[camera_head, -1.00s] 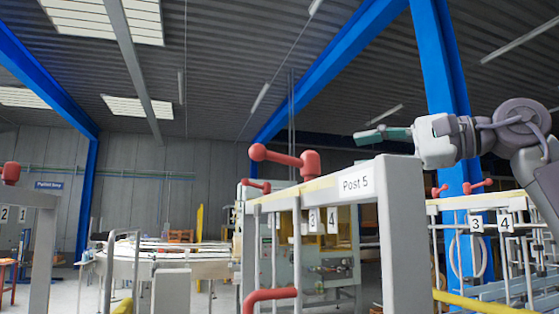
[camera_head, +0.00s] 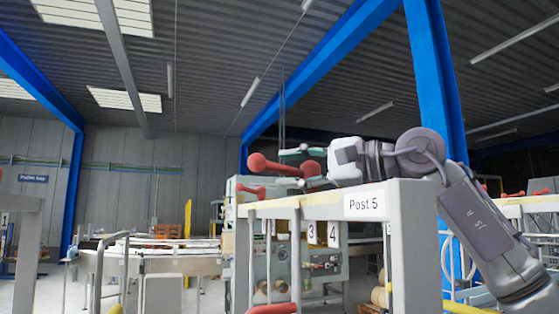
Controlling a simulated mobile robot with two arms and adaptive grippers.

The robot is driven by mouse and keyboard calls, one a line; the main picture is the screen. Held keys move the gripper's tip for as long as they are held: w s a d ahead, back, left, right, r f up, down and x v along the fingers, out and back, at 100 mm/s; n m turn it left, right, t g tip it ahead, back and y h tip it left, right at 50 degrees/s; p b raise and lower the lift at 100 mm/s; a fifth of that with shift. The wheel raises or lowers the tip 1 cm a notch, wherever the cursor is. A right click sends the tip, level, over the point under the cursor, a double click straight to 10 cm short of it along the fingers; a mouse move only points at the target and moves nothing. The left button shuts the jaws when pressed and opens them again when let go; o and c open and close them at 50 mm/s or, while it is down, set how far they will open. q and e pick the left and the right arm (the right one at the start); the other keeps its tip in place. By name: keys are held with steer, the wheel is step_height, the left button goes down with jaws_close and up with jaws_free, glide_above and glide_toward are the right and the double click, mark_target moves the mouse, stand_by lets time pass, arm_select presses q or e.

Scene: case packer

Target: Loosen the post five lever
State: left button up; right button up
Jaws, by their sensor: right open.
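The red lever (camera_head: 280,167) sits on top of the Post 5 frame (camera_head: 405,235), which carries a white "Post 5" label (camera_head: 365,204). Its ball end points left and its hub is on the right. My right gripper (camera_head: 306,167) reaches in from the right at the hub's height, with its white body just right of the hub. Its teal fingertip shows above the hub, and the lower finger is partly hidden. The jaws are open around or beside the hub; I cannot tell whether they touch it. My left gripper is out of view.
Another red lever (camera_head: 246,189) shows behind, to the left. A red bar (camera_head: 272,309) lies low at the bottom edge. A machine with a conveyor (camera_head: 170,263) stands behind. A blue column (camera_head: 435,100) rises at the right.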

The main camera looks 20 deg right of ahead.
steer(key=shift+p+x, duration=0.35)
steer(key=shift+x, duration=0.8)
jaws_close()
